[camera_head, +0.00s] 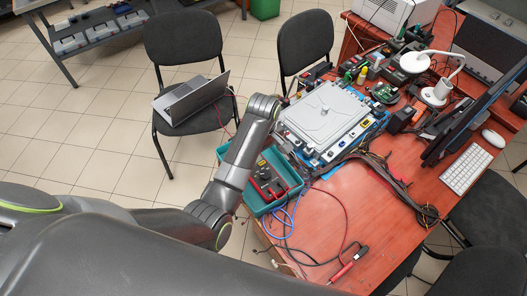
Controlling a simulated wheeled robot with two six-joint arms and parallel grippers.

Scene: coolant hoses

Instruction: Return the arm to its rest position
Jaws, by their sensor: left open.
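My left arm comes in from the left and reaches up across the teal bin. My left gripper (284,102) is small and partly hidden by my wrist. It is at the left edge of the grey covered unit (326,114), and its fingers are apart with nothing seen between them. I cannot tell whether it touches the unit. My right gripper is not in view. Blue and red hoses or cables (290,222) run from the bin area over the table's near left corner.
Dark cables, a lamp (440,92), a monitor and a keyboard (467,171) crowd the table. A chair with a laptop (192,98) stands left. Tiled floor is open at far left.

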